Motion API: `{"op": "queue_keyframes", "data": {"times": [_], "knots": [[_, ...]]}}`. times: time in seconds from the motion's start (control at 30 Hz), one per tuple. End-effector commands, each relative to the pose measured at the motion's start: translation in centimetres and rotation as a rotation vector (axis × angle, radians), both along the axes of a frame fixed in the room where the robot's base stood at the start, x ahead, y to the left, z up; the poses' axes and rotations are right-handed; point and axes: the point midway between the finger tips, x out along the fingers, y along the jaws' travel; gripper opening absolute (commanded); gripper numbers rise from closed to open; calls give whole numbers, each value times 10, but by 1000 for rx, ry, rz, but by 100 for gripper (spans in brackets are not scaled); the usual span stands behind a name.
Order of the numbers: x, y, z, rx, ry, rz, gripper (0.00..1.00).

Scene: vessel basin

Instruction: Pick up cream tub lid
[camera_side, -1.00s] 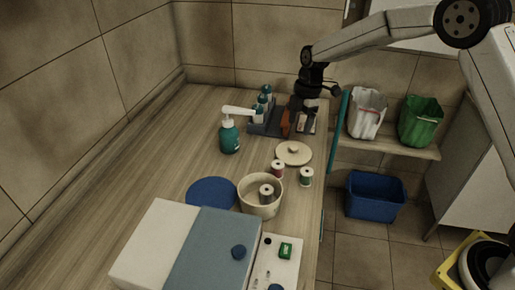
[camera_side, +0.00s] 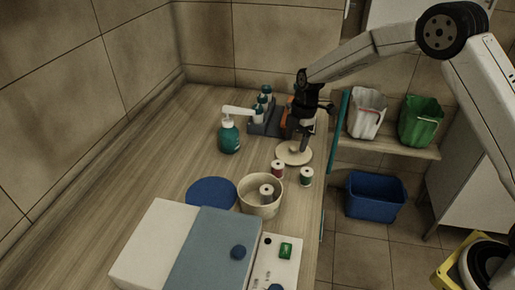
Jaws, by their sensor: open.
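The cream tub lid (camera_side: 285,157) is a flat cream disc with a small knob. It lies on the wooden counter near its right edge, behind the cream tub (camera_side: 251,203). The tub is uncovered and holds a spool (camera_side: 266,191). My gripper (camera_side: 300,145) points down directly over the lid, with its fingertips at about the knob. It is open, and the fingers partly hide the knob and the lid's far side. I cannot tell whether they touch the knob.
Two spools, one red (camera_side: 278,168) and one green (camera_side: 306,177), stand just in front of the lid. A teal pump bottle (camera_side: 229,138) stands to the left. A grey rack (camera_side: 262,127) with bottles is behind. A blue disc (camera_side: 212,191) lies left of the tub.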

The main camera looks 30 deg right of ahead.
Motion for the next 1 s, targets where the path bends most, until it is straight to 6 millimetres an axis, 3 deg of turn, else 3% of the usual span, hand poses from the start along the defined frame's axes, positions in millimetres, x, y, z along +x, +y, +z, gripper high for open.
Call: {"op": "queue_keyframes", "data": {"times": [0.2, 0.73, 0.77, 1.0], "knots": [[0, 3, -20, 0, 1, 0, 78], [0, 3, -21, -1, 0, 0, 78], [0, 3, -21, -1, 0, 0, 75], [0, 3, -21, -1, 0, 0, 0]]}}
